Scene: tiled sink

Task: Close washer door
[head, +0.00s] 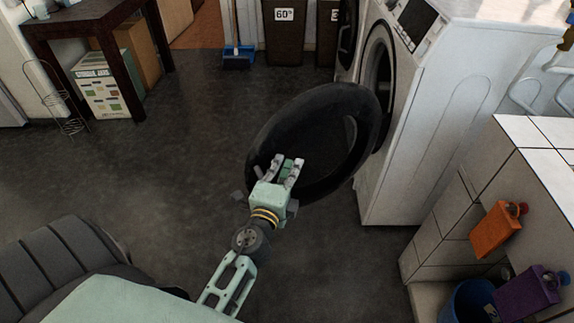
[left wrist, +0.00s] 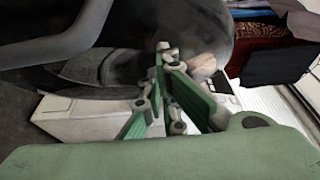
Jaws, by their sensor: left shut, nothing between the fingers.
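The washer (head: 430,110) is white and stands at the right in the head view, with its dark round opening facing left. Its black round door (head: 330,110) stands open, swung out to the left over the floor. My left gripper (head: 289,163) is shut and empty, in front of the door's lower left part in the head view. I cannot tell whether it touches the door. In the left wrist view the gripper's green fingers (left wrist: 172,85) show close to the dark curved door (left wrist: 140,65). My right gripper is not in view.
A tiled counter (head: 510,170) with an orange bottle (head: 496,230) and a purple bottle (head: 527,293) is at the lower right. A dark table (head: 75,28) and a wire rack (head: 60,100) stand at the left. The floor (head: 180,150) between is clear.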

